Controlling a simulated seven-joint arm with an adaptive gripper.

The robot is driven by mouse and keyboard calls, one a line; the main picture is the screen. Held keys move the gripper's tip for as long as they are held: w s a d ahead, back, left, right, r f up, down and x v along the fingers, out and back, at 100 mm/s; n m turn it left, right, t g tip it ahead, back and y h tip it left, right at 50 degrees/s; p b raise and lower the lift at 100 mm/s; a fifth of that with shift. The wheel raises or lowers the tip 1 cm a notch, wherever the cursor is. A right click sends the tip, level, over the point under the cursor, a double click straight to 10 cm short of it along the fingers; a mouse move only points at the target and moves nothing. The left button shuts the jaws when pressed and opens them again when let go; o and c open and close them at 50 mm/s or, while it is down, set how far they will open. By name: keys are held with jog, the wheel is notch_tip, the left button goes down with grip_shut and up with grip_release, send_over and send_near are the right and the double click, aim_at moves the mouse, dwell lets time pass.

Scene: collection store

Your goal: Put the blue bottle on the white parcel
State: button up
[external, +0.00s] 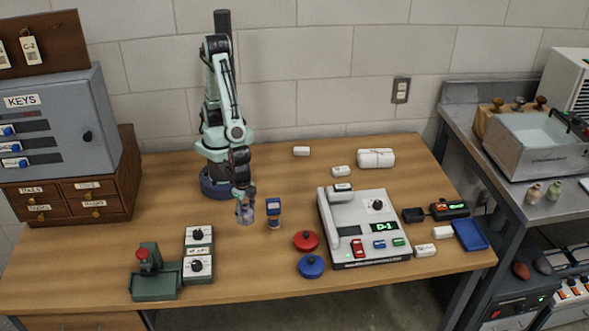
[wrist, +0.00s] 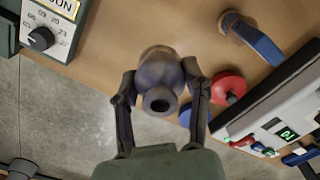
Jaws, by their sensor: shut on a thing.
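My gripper (external: 244,192) is shut on a small blue-grey bottle (external: 245,212), left of the table's middle. In the wrist view my gripper (wrist: 160,88) has one finger on each side of the bottle (wrist: 161,72), and the round dark neck faces the camera. I cannot tell for sure whether the bottle's base touches the table. The white parcel (external: 376,158), a wrapped roll-like bundle, lies at the back right of the table, away from my gripper. It is not in the wrist view.
A blue-topped stand (external: 274,211) is just right of the bottle. Red (external: 305,240) and blue (external: 311,266) round lidded things lie in front. A grey-white console (external: 369,229) stands between them and the right side. Small white boxes (external: 341,171) lie near the parcel. Green switch boxes (external: 198,254) stand front left.

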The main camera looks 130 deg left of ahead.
jog(key=w+a+r+n, duration=0.3)
jog(key=w+a+n, duration=0.15)
jog(key=a, duration=0.65)
jog(key=w+a+r+n, duration=0.3)
jog(key=w+a, duration=0.2)
jog(key=a, duration=0.5)
jog(key=s+a+r+n, duration=0.1)
jog(key=s+a+n, duration=0.35)
jog(key=a, duration=0.75)
jog(key=s+a+r+n, duration=0.1)
jog(key=s+a+n, duration=0.35)
jog(key=a, duration=0.75)
send_over(369, 153)
jog(key=shift+m, duration=0.25)
jog(key=f, duration=0.9)
jog(key=shift+s+d+f, duration=0.2)
jog(key=shift+d, duration=0.2)
jog(key=shift+w+a+f, duration=0.2)
jog(key=shift+a+f, duration=0.05)
jog(key=shift+f, duration=1.65)
